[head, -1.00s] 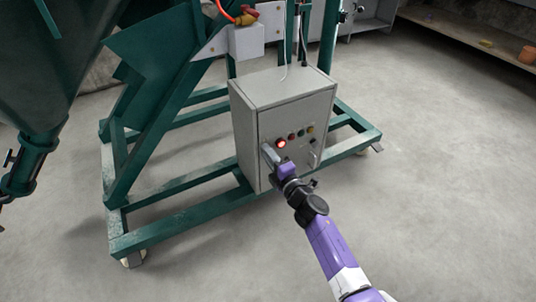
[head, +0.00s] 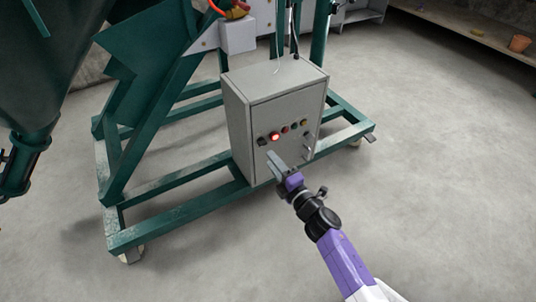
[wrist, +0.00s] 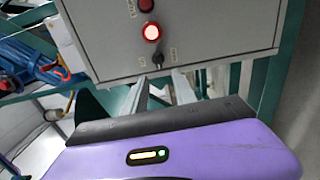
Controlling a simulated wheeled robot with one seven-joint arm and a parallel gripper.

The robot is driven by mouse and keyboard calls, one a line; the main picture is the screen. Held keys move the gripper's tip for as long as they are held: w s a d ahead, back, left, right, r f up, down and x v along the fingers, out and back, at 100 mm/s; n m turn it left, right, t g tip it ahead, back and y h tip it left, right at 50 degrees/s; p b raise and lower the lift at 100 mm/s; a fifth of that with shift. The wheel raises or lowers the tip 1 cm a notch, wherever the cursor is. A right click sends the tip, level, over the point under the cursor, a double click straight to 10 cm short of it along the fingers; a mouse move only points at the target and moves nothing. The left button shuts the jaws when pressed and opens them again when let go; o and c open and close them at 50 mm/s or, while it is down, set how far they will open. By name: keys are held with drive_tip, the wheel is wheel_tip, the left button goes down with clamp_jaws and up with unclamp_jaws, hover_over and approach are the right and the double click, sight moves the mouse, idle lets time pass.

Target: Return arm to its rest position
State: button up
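My gripper (head: 275,162) is in front of the lower part of a grey control box (head: 282,95), apart from its face as far as I can see. In the wrist view its two grey fingers (wrist: 160,92) stand apart with nothing between them. My purple and white arm reaches in from the lower right of the head view. A red button (head: 275,135) glows on the box, and it also shows lit in the wrist view (wrist: 152,32). A black knob (head: 262,141) sits to its left in the head view.
The box stands on a green steel frame (head: 190,215) with low beams around it. A green hopper (head: 50,60) is at the upper left. A shelf with an orange pot (head: 519,43) is at the far upper right. The concrete floor (head: 450,170) on the right is clear.

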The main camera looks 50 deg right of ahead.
drive_tip(key=shift+s+a, duration=0.1)
drive_tip(key=shift+s, duration=0.15)
idle(0.5)
